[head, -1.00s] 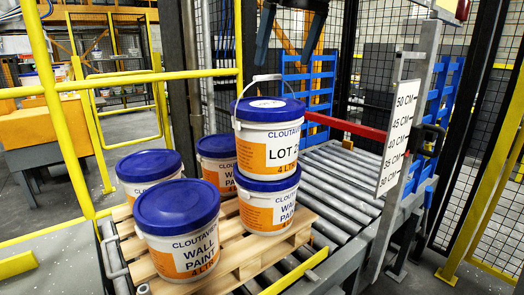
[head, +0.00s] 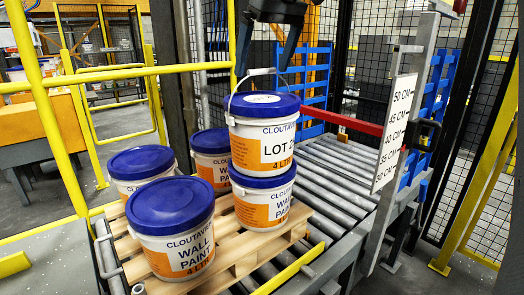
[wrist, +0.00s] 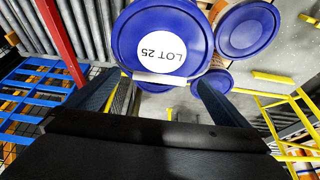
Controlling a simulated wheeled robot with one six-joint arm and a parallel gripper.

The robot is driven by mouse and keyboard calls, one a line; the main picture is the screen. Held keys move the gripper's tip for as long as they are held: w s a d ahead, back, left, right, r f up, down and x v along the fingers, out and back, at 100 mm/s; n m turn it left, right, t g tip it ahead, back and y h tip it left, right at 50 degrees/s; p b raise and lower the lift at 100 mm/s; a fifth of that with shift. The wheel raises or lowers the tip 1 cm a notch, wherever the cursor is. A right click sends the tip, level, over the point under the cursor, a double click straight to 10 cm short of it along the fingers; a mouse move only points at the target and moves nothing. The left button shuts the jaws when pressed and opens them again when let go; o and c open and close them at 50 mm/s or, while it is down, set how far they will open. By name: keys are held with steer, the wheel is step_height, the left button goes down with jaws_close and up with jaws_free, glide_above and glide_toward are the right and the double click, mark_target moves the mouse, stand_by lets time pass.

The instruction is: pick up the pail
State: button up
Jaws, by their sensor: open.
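The top pail (head: 264,132) is white with a blue lid, an orange band and a "LOT 2…" label. It sits upright on another wall paint pail (head: 262,206). Its white wire handle stands up over the lid, with a pale grip (head: 262,71) at the top. My gripper (head: 264,73) is open, its dark fingers on either side of the handle grip, above the lid. In the wrist view the lid (wrist: 135,30) has a round "LOT 25" sticker, and the handle grip (wrist: 160,79) crosses between the open fingers (wrist: 140,84). Contact with the handle cannot be told.
Several blue-lidded pails, one in front (head: 172,225), stand on a wooden pallet (head: 232,268) on a roller conveyor (head: 345,170). A height gauge (head: 393,132) stands at right. A red bar (head: 350,121) and blue rack (head: 305,90) are behind. Yellow rails (head: 120,80) are left.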

steer(key=c, duration=1.9)
steer(key=shift+c, duration=1.4)
steer(key=shift+r, duration=0.1)
